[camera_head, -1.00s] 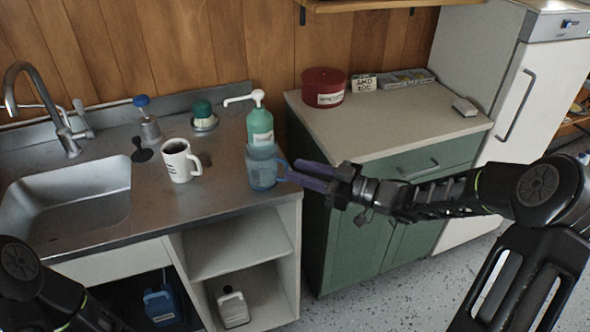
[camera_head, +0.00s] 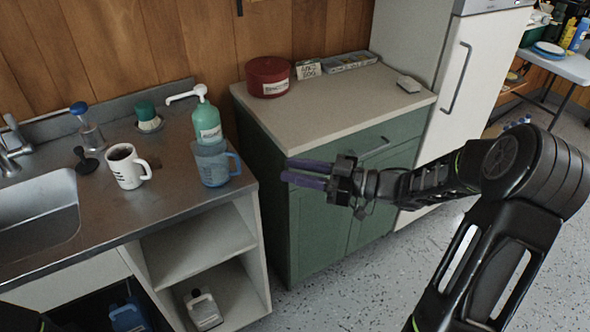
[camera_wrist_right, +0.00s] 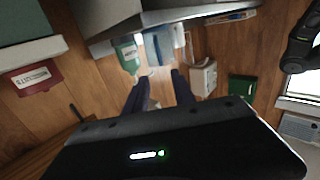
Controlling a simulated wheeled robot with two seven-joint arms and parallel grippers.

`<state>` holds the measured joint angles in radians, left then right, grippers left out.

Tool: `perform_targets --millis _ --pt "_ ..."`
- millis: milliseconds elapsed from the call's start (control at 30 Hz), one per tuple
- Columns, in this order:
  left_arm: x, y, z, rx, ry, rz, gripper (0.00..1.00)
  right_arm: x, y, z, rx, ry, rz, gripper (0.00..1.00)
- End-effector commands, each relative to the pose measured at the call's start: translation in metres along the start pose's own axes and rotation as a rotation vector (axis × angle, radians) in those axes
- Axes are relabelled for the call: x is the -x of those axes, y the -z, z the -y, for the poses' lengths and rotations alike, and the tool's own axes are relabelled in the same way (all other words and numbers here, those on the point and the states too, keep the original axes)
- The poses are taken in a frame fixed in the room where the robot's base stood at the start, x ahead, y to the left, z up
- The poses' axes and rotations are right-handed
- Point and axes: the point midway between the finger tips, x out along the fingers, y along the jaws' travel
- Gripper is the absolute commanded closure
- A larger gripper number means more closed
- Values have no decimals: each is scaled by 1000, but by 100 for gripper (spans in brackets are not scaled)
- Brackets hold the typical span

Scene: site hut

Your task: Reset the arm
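My right gripper (camera_head: 287,170) is open and empty, its two purple fingers parted in front of the green cabinet. It is to the right of a translucent blue mug (camera_head: 213,166), with a clear gap between them in the head view. The mug stands upright on the steel counter (camera_head: 175,180) near its right end, handle to the right. In the right wrist view the picture is upside down; the parted fingers (camera_wrist_right: 160,82) point towards the blue mug (camera_wrist_right: 160,46), with nothing between them. My left gripper is out of view.
A green pump bottle (camera_head: 206,125) stands behind the blue mug. A white mug (camera_head: 125,168) stands left, near the sink (camera_head: 38,212). The green cabinet (camera_head: 318,215) holds a red tin (camera_head: 268,77) on top. Speckled floor is open at front right.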

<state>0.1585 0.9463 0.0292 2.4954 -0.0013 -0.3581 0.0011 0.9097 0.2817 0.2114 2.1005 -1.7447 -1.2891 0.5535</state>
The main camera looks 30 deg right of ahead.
Motion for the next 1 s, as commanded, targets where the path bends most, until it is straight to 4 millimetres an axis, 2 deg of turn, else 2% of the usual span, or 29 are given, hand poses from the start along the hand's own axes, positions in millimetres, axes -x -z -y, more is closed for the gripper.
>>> perform_targets --millis 500,567,700,767,800,867,933,1000 --pt "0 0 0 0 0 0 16 0 -2 -1 17 -4 6 69" --pt "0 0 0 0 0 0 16 0 -5 -8 40 -32 23 69" --pt "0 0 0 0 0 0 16 6 -19 -47 43 -218 62 69" --pt "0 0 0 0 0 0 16 13 -37 -66 1 -333 91 69" --pt "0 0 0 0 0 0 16 16 -54 -77 -44 -409 116 69" --pt "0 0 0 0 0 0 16 17 -88 -85 -135 -512 169 69" --pt "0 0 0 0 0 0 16 14 -139 -78 -278 -609 259 69" --pt "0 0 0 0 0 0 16 8 -193 -54 -430 -669 370 69"
